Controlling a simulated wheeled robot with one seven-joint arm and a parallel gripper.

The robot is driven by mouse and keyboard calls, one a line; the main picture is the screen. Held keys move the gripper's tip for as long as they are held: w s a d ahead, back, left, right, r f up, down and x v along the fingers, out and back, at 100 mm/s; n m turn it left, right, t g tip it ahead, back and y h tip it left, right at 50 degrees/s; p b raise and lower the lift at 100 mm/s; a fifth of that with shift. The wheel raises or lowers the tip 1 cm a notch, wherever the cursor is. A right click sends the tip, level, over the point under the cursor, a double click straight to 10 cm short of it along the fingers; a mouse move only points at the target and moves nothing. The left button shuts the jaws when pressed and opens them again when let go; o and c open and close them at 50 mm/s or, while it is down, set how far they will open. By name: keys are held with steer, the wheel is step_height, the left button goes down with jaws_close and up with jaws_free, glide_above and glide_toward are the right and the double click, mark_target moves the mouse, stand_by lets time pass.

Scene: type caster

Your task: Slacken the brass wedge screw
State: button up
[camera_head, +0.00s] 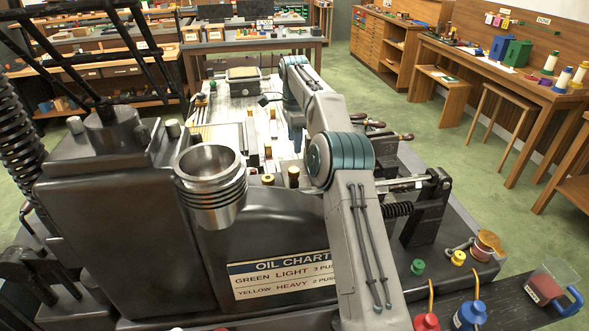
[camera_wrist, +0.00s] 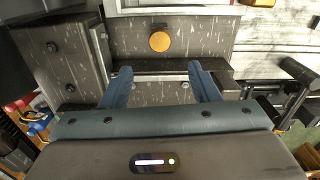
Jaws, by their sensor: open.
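A round brass disc (camera_wrist: 160,41), which looks like the head of the wedge screw, sits on the face of a dark speckled metal block (camera_wrist: 205,37) in the wrist view. My gripper (camera_wrist: 160,68) is open, with its two blue fingers spread wide and nothing between them. The disc lies beyond the fingertips, roughly centred between them and apart from them. A dark ledge runs just below the disc, between it and my gripper. In the head view my arm reaches over the machine, and I cannot make out the fingers or the brass disc there.
A dark bolted block (camera_wrist: 60,65) stands close at the left in the wrist view. A black handle (camera_wrist: 298,72) juts out at the right. In the head view a metal cup (camera_head: 210,170) and an oil chart plate (camera_head: 285,277) are at the machine's near side.

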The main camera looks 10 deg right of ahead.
mark_target(295, 170)
step_height(295, 170, down, 11)
steer(key=shift+f, duration=0.1)
steer(key=c, duration=1)
